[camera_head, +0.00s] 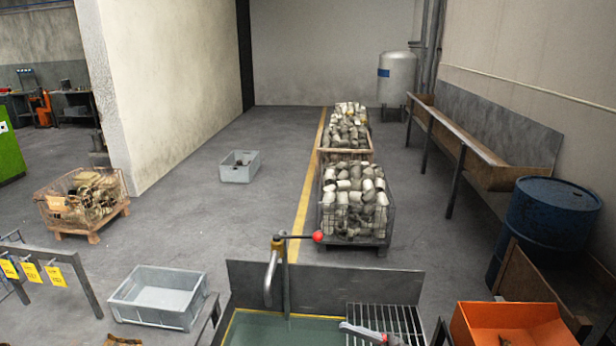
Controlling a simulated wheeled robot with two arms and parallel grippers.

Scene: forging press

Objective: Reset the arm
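Neither of my arms and neither gripper shows clearly in the head view. A grey object with a reddish part (366,331) lies at the bottom edge over the metal grate (404,322); it is cut off and I cannot tell what it is. The grate is on the right side of a bench with a dark backboard (325,284) and a greenish top (285,331). A lever with a red knob (318,237) rises from a post at the back of the bench.
A grey bin (157,296) stands left of the bench, an orange bin (505,325) right. Wire crates of metal parts (354,226) stand behind it. A blue drum (545,225) and a long trough (487,172) line the right wall. The floor at middle left is mostly clear.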

